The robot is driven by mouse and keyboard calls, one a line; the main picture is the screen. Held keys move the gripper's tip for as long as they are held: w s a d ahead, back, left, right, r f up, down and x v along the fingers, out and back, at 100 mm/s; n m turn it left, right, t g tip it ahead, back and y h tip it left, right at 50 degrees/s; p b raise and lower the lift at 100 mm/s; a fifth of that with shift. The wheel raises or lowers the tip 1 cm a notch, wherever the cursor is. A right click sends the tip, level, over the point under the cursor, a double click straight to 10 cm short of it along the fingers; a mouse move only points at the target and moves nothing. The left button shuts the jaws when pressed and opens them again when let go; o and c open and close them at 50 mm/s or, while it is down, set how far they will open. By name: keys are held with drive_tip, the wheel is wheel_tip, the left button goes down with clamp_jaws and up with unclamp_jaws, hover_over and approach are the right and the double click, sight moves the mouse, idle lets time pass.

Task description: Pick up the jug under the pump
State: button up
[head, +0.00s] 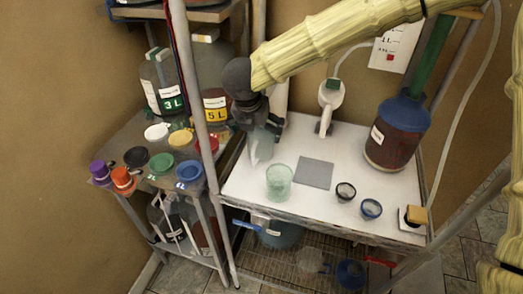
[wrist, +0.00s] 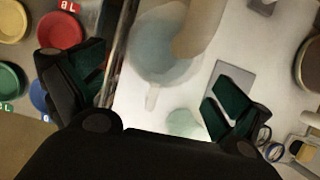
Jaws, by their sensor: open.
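A translucent pale jug (head: 262,146) stands on the white table top, partly hidden behind my gripper in the head view. In the wrist view the jug (wrist: 160,50) shows from above, with its handle pointing down the picture. A pale upright column (head: 280,92), which may be the pump, rises behind it; a beige cylinder (wrist: 200,25) overlaps the jug in the wrist view. My gripper (head: 256,118) is over the table near the jug. In the wrist view its green-padded fingers (wrist: 158,88) are spread wide, with the jug beyond them and nothing held.
A pale green cup (head: 279,181) stands close in front of the jug, beside a grey square (head: 314,173). Two small dark-rimmed cups (head: 345,192) and a large dark-red bottle (head: 394,132) stand to the right. Coloured lids (head: 161,163) cover the left shelf, beyond a metal post (head: 197,100).

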sight(259, 147)
drive_tip(key=shift+b+x, duration=1.65)
drive_tip(key=shift+x, duration=1.3)
drive_tip(key=shift+w+d+r, duration=0.1)
drive_tip(key=shift+d, duration=0.05)
drive_tip(key=c, duration=1.6)
drive_tip(key=shift+o, duration=0.2)
drive_tip(key=shift+r, duration=0.1)
